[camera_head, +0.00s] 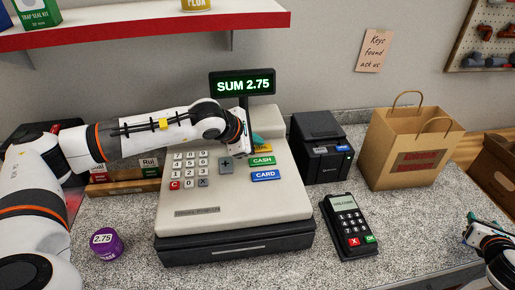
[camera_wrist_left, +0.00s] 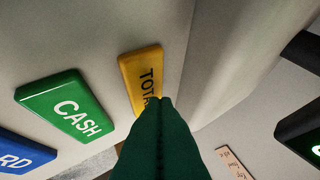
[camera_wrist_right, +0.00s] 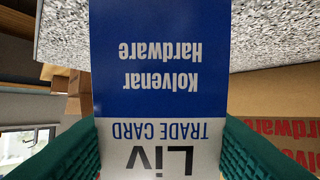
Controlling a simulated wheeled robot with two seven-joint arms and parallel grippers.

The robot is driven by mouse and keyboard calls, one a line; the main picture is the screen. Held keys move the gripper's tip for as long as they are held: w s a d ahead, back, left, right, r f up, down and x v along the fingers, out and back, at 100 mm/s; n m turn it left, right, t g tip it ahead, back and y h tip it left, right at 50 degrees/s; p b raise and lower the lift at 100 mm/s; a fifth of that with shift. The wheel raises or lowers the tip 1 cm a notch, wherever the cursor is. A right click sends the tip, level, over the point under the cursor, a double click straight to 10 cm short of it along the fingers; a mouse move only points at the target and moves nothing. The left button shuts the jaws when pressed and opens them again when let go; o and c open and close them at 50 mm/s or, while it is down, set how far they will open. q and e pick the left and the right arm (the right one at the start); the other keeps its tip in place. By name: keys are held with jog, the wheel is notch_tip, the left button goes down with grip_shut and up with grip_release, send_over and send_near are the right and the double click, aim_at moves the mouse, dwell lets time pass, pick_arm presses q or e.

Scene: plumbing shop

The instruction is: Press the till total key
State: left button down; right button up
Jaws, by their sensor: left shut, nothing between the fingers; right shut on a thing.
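The till (camera_head: 240,205) stands on the counter, and its display (camera_head: 243,85) reads SUM 2.75. The yellow total key (camera_head: 264,149) is mostly hidden behind my left gripper (camera_head: 254,142) in the head view. In the left wrist view the total key (camera_wrist_left: 143,75) shows its lettering partly covered by the shut green fingertips (camera_wrist_left: 165,105). The fingertips are at the key; I cannot tell whether they touch it. My right gripper (camera_head: 470,228) is at the lower right, shut on a blue and white trade card (camera_wrist_right: 158,80).
The green CASH key (camera_head: 262,161) and blue CARD key (camera_head: 265,175) lie beside the total key. A card terminal (camera_head: 348,226), black printer (camera_head: 320,148), paper bag (camera_head: 408,145) and purple 2.75 item (camera_head: 105,243) stand on the counter. A red shelf (camera_head: 140,25) hangs above.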

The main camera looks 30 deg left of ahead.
pick_arm(q)
jog(key=shift+f+b, duration=0.3)
jog(key=shift+b, duration=0.05)
pick_arm(e)
jog(key=shift+f, duration=0.6)
pick_arm(q)
jog(key=shift+f, duration=0.1)
pick_arm(e)
jog(key=shift+f, duration=0.15)
pick_arm(q)
jog(key=shift+r, duration=0.55)
pick_arm(e)
jog(key=shift+f, duration=0.1)
pick_arm(q)
jog(key=shift+r, duration=0.1)
